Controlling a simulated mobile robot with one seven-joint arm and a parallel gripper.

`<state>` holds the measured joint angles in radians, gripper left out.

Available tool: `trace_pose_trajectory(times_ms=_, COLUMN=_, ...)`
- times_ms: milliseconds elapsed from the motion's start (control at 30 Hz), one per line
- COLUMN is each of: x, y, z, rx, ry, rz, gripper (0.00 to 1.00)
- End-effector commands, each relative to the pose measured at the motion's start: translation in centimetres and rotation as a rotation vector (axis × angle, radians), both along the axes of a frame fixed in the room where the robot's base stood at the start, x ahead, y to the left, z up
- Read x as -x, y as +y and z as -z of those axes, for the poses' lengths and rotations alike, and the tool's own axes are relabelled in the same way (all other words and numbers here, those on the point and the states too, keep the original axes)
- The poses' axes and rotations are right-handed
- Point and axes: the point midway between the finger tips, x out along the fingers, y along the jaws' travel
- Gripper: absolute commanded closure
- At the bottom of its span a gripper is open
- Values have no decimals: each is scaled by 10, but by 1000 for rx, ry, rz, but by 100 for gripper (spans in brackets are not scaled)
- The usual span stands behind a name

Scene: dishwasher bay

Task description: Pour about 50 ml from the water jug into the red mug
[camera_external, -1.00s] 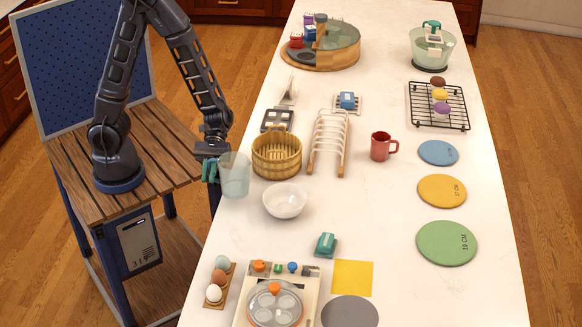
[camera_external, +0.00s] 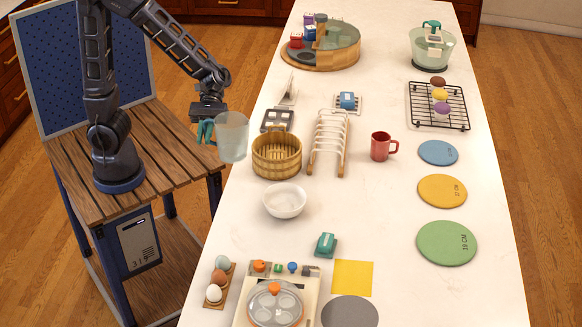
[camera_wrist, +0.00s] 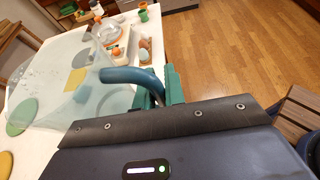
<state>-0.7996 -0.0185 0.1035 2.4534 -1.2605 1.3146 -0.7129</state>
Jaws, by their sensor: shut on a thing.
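The water jug (camera_external: 233,138) is clear and pale blue. My gripper (camera_external: 207,131) is shut on its handle and holds it up at the table's left edge, left of and a little above the wooden basket. In the wrist view the jug (camera_wrist: 85,75) fills the left side, and its blue handle (camera_wrist: 128,75) runs into my gripper's green fingers (camera_wrist: 158,88). The jug looks near upright; its water level is not clear. The red mug (camera_external: 380,147) stands upright on the table, right of the dish rack, with its handle to the right. Its inside is not clearly visible.
The wooden basket (camera_external: 277,155) and the white dish rack (camera_external: 329,143) stand between the jug and the mug. A white bowl (camera_external: 285,201) is in front of the basket. A blue disc (camera_external: 438,152) lies right of the mug. The table in front of the mug is clear.

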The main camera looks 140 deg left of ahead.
Motion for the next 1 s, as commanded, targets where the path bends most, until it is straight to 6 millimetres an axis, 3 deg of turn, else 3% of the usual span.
trace_pose_trajectory(times_ms=200, x=-1, y=1, z=-18, rx=-1, ry=-2, rz=-1, gripper=100)
trace_pose_trajectory(times_ms=533, x=-29, y=34, z=-17, rx=-4, ry=-10, rz=-106, gripper=100)
trace_pose_trajectory(times_ms=767, x=-63, y=77, z=-16, rx=-8, ry=-14, rz=-241, gripper=100)
trace_pose_trajectory(times_ms=1000, x=-105, y=137, z=-13, rx=-14, ry=-13, rz=-426, gripper=100)
